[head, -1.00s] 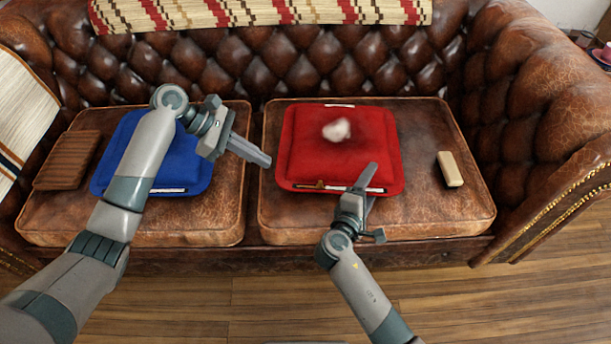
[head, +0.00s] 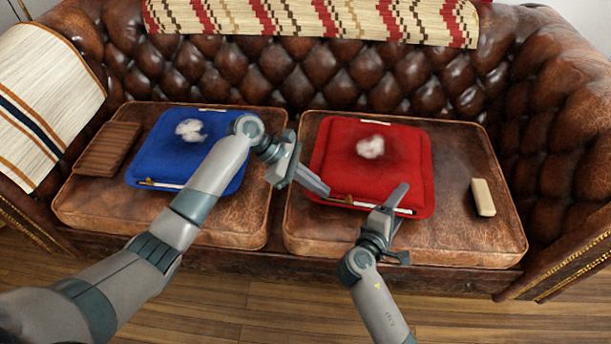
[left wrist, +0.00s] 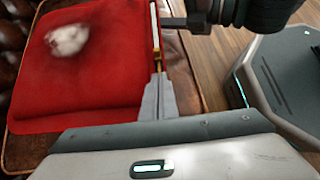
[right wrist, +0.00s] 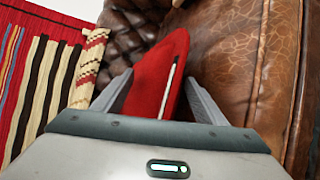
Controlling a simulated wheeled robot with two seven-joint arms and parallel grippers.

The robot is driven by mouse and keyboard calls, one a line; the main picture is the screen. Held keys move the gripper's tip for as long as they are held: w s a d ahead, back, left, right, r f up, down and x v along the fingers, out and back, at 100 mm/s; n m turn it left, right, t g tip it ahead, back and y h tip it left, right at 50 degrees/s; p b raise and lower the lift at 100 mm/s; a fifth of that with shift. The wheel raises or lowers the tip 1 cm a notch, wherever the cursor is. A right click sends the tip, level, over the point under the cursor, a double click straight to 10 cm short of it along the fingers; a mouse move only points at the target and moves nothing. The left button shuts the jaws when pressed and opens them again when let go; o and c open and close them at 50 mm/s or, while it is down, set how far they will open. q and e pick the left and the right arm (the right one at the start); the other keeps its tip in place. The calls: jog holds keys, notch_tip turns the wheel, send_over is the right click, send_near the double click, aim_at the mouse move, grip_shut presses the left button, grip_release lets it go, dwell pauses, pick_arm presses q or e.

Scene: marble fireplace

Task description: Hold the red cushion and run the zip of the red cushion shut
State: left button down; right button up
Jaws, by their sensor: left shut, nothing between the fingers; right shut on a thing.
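The red cushion (head: 385,165) lies on the right seat of the sofa, with a tuft of white fluff (head: 370,147) and a dark smudge on top. Its zip (head: 388,207) runs along the front edge, with a brass-coloured part (head: 345,200) toward the left end. My left gripper (head: 326,191) is shut and empty at the cushion's front left corner. In the left wrist view its closed fingertips (left wrist: 158,80) are close to the zip line; I cannot tell if they touch. My right gripper (head: 402,192) is shut on the red cushion (right wrist: 158,75) at its front right part.
A blue cushion (head: 215,150) with fluff and a zip lies on the left seat. A brown ribbed block (head: 107,148) is left of it. A pale bar (head: 483,197) lies right of the red cushion. Striped throws hang over the backrest (head: 310,18) and left arm (head: 45,100).

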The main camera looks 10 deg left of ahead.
aim_at(352, 201)
pick_arm(q)
jog(key=shift+s+d+f, duration=0.1)
jog(key=shift+s+d, duration=0.05)
jog(key=shift+d, duration=2)
jog(key=d, duration=0.9)
jog(key=shift+s, duration=0.35)
jog(key=shift+a, duration=0.1)
jog(key=shift+w+a, duration=0.1)
jog(key=shift+a, duration=0.3)
jog(key=a, duration=0.3)
jog(key=shift+a, duration=0.1)
jog(key=v, duration=1)
